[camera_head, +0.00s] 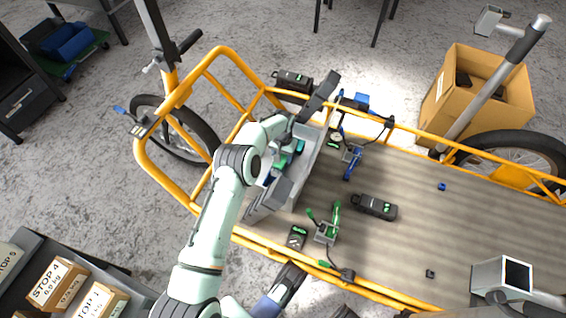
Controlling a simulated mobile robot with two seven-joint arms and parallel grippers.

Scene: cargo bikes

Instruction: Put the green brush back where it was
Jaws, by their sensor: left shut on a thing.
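My left arm reaches over the front of the yellow cargo bike. Its gripper (299,133) is over the grey bin (312,160), shut on a green thing (285,160) that looks like the green brush. The hand and bin wall hide most of it, so its shape and whether it touches the bin floor cannot be told. Other teal and dark pieces show in the bin. My right gripper is not seen.
The ribbed bike deck (430,215) holds a green-handled fitting (325,228), a blue-handled fitting (352,160) and a black device (375,207). A yellow rail (215,85) surrounds it. A cardboard box (455,110) stands behind. The right deck is mostly clear.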

